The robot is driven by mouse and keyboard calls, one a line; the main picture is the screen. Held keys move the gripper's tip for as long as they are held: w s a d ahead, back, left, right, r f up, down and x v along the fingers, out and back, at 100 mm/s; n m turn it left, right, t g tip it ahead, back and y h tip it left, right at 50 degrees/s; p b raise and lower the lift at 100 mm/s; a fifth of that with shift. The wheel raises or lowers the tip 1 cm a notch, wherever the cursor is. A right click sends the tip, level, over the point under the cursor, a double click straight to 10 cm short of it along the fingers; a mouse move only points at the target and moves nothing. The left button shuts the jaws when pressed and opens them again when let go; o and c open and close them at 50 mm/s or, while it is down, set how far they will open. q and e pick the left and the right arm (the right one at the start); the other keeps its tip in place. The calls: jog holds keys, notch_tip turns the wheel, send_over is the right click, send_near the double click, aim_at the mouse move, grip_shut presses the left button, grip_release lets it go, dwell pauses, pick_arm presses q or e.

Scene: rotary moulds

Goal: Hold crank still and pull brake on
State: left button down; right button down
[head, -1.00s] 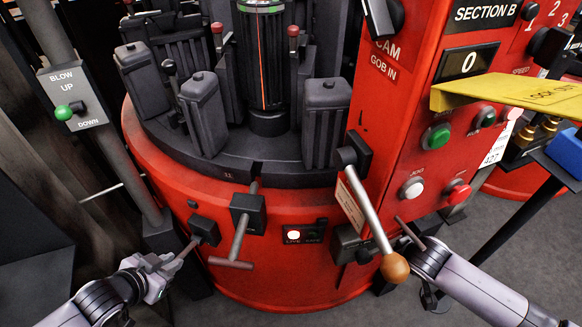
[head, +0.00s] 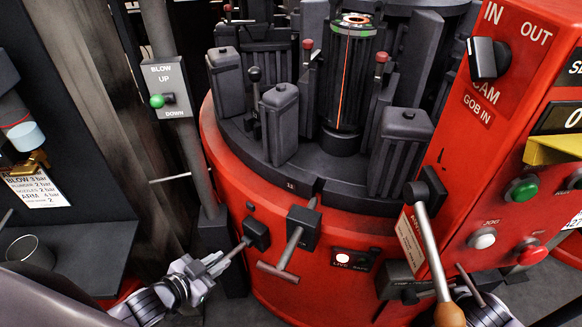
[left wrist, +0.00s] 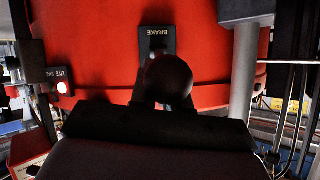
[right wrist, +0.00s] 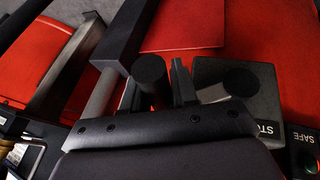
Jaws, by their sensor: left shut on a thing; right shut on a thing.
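The brake is a small black box (head: 257,232) low on the red drum; it reads BRAKE in the left wrist view (left wrist: 158,40). A short grey lever (head: 237,249) sticks out of it. My left gripper (head: 213,266) is shut on this lever's end, a dark round knob (left wrist: 168,78) in the left wrist view. The crank (head: 428,235), a grey arm with a wooden knob (head: 449,315), hangs from the red cabinet. My right gripper (head: 470,293) is low, partly hidden behind the crank. In the right wrist view a dark cylinder (right wrist: 150,70) stands between its fingers; whether it belongs to the crank is unclear.
A T-handle (head: 279,270) hangs right of the brake. A panel (head: 355,260) has its LIVE light lit. Black moulds (head: 280,125) stand on the drum. A box lettered ST (right wrist: 255,118) sits close beside my right fingers.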

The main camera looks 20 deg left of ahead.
pick_arm(q)
jog(key=shift+s+a+f, duration=0.25)
jog(key=shift+s+f, duration=0.2)
jog(key=shift+f, duration=0.35)
pick_arm(e)
jog(key=shift+s+d+f, duration=0.15)
jog(key=shift+f, duration=0.05)
pick_arm(q)
jog(key=c, duration=1.1)
grip_release()
jog(key=shift+f, duration=0.1)
jog(key=shift+w, duration=0.1)
jog(key=shift+r, duration=0.25)
jog(key=v, duration=1.2)
jog(key=shift+w, duration=0.1)
pick_arm(e)
jog(key=c, duration=0.8)
grip_release()
jog(key=shift+r, duration=0.1)
